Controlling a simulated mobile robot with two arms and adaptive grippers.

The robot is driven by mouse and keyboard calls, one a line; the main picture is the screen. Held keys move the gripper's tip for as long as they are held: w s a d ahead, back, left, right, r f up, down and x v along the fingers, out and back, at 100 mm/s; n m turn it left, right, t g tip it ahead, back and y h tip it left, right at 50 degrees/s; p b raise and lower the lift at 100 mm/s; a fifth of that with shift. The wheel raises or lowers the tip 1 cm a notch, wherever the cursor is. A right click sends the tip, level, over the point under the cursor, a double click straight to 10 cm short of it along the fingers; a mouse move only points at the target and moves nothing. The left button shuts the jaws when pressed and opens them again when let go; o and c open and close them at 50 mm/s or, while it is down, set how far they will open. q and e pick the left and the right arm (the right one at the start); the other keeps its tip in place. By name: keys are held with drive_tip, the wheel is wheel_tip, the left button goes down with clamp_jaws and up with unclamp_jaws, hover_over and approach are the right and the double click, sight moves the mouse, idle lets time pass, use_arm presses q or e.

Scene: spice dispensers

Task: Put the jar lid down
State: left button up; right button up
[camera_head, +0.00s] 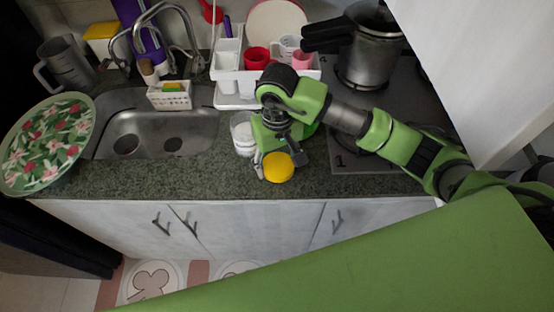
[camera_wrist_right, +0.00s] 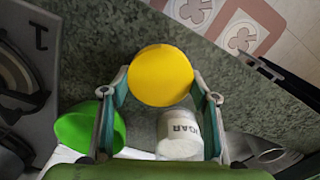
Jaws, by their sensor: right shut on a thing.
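My right gripper (camera_head: 279,160) is shut on a round yellow jar lid (camera_head: 278,168), near the front edge of the counter. In the right wrist view the yellow lid (camera_wrist_right: 160,76) sits between the two fingertips, its flat face toward the camera. Its exact height above the counter is hard to tell. A white jar marked SUGAR (camera_wrist_right: 180,134) stands just behind the lid, and it shows left of the gripper in the head view (camera_head: 243,136). A green round piece (camera_wrist_right: 88,132) is beside one finger, mostly hidden by the gripper in the head view. My left gripper is not in view.
The speckled counter (camera_head: 190,178) is clear along the front, left of the gripper. A sink (camera_head: 190,130) lies to the left, a hob (camera_head: 350,155) to the right with a pot (camera_head: 370,60). A white rack (camera_head: 228,88) with cups stands behind.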

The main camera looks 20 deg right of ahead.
drive_tip(key=shift+f, duration=0.45)
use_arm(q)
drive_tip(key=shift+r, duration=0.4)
use_arm(e)
drive_tip(key=shift+f, duration=0.1)
drive_tip(key=shift+f, duration=0.15)
drive_tip(key=o, duration=1)
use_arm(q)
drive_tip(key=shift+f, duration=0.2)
use_arm(e)
drive_tip(key=shift+o, duration=0.2)
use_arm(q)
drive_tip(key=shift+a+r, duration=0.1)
